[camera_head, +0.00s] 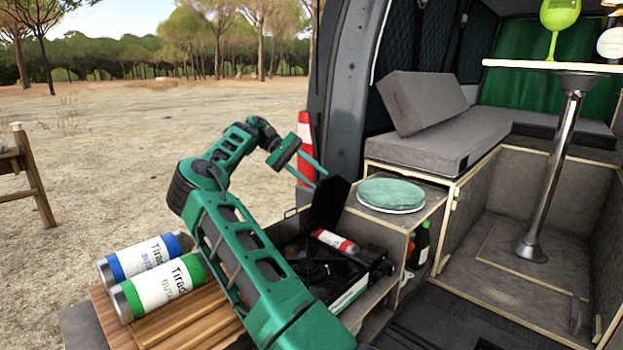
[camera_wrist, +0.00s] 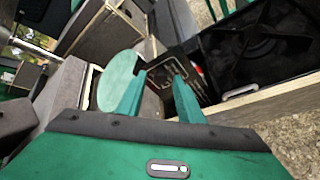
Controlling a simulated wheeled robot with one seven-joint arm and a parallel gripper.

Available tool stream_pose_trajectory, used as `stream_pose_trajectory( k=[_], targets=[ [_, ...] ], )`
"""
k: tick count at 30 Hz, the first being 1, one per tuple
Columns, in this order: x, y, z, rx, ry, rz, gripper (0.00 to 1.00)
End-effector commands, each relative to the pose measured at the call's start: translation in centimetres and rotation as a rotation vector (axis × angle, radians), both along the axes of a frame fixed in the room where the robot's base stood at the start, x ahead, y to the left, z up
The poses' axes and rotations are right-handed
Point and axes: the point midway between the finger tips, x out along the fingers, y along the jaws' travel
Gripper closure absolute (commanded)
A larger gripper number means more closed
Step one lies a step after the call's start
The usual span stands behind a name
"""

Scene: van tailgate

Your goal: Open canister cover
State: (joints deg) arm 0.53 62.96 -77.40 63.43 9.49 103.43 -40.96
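The black camp stove (camera_head: 310,262) sits on the wooden counter; its burner side shows in the wrist view (camera_wrist: 262,50). Its black canister cover (camera_head: 328,203) stands raised, roughly upright. A red and white canister (camera_head: 335,241) is exposed below it. My gripper (camera_head: 319,179) is just above the cover's upper edge, its two green fingers apart with nothing clearly held. In the wrist view my gripper (camera_wrist: 161,76) shows a clear gap between the fingers. Whether a finger touches the cover cannot be told.
Two gas cylinders, blue-banded (camera_head: 145,257) and green-banded (camera_head: 160,288), lie on wooden slats at left. A table post (camera_head: 550,165) and grey seat (camera_head: 450,142) are farther right.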

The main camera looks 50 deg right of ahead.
Motion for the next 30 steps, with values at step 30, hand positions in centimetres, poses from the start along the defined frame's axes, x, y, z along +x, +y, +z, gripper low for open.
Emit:
stream_pose_trajectory(
  k=[30],
  targets=[
    [0.8,6.4,7.7,0.001,-0.001,0.002,0.63]
  ],
)
